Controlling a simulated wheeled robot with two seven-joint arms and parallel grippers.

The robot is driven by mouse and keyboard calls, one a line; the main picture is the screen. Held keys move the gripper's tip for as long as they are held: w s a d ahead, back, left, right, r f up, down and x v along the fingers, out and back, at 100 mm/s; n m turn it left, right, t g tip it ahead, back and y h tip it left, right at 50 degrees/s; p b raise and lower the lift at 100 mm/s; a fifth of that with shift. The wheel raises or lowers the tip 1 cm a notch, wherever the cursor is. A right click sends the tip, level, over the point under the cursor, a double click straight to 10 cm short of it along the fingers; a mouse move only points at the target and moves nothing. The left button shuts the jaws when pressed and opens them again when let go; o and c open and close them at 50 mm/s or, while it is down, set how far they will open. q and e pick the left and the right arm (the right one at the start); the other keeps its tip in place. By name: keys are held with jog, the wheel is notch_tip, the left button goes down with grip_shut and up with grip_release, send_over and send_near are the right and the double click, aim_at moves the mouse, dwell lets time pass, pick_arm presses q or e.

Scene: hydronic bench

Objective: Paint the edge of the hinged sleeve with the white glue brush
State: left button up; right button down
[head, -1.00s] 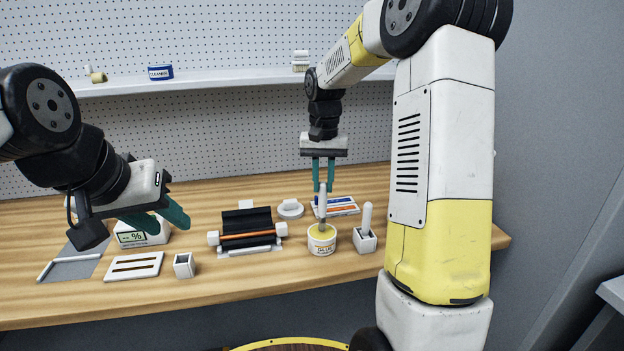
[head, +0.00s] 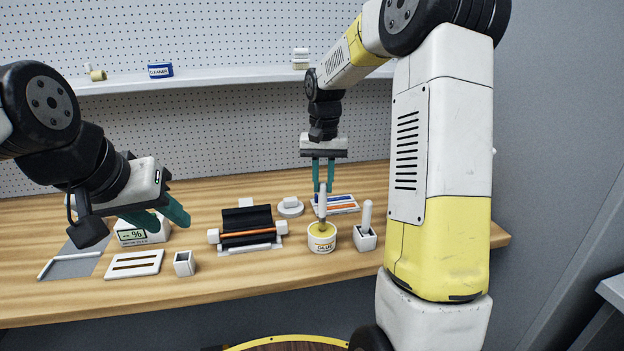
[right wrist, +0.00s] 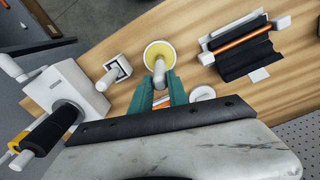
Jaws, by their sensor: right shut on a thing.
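My right gripper (head: 323,187) is shut on a pale-handled brush (head: 322,204), held upright. The brush's lower end is at the yellow mouth of the white glue pot (head: 321,246); I cannot tell how deep it reaches. The right wrist view shows the brush (right wrist: 160,74) between the teal fingers, over the pot (right wrist: 157,48). The black hinged sleeve (head: 240,218) lies open around an orange pipe (head: 247,235), left of the pot. My left gripper (head: 160,214) is open and empty, above the left of the bench.
A second white-handled tool (head: 367,214) stands in a white holder (head: 365,241) right of the pot. An empty square holder (head: 184,264), a slotted white plate (head: 133,264) and a display box (head: 140,236) are at left. A round white piece (head: 290,207) lies behind the pot.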

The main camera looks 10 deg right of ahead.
jog(key=shift+f, duration=0.1)
dwell(0.4)
jog(key=shift+r, duration=3.55)
